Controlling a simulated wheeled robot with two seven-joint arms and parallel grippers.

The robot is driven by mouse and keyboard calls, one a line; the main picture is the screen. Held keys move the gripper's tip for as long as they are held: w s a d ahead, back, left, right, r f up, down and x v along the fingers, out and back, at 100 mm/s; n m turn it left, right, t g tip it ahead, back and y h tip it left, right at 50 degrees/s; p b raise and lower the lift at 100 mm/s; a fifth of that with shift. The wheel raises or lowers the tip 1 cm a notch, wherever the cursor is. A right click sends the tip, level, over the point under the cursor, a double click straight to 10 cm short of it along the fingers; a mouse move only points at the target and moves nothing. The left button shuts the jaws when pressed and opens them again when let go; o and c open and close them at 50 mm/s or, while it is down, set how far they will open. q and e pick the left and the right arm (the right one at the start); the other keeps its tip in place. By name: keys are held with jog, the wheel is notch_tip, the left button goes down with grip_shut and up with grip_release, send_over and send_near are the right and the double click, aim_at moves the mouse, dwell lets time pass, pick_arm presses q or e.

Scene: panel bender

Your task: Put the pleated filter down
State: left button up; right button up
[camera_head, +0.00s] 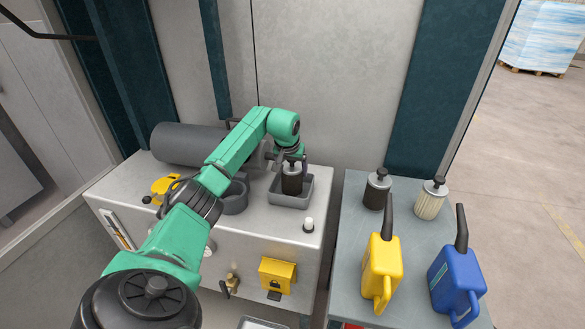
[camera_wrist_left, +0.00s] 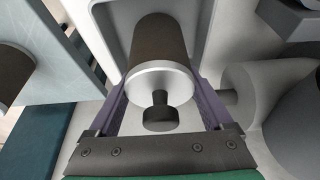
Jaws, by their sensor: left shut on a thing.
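My left gripper (camera_head: 291,163) is shut on a dark cylindrical filter (camera_head: 292,184) with a silver cap and black knob. The filter is upright, over or in a square grey tray (camera_head: 290,204) on the machine's top; I cannot tell whether its base touches the tray floor. In the left wrist view, the dark filter (camera_wrist_left: 160,48) is between the two fingers, knob toward the camera. Pleats do not show on its dark side. A cream filter with visible pleats (camera_head: 429,205) stands on the right table, beside another dark filter (camera_head: 376,193). My right gripper is not in view.
A grey cylindrical housing (camera_head: 188,144) lies behind the arm, and a round grey bowl (camera_head: 235,200) is left of the tray. A small white-topped part (camera_head: 308,225) stands right of it. Yellow (camera_head: 382,265) and blue (camera_head: 455,280) cans stand on the right table (camera_head: 345,275).

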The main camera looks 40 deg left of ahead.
pick_arm(q)
jog(key=o, duration=1.4)
jog(key=shift+f, duration=0.1)
jog(key=shift+r, duration=0.3)
jog(key=b+v, duration=0.1)
jog(key=v, duration=1)
jog(key=shift+s+d+r+b, duration=0.1)
jog(key=shift+s+r+b, duration=0.05)
jog(key=shift+r+b, duration=0.2)
jog(key=shift+f, duration=0.1)
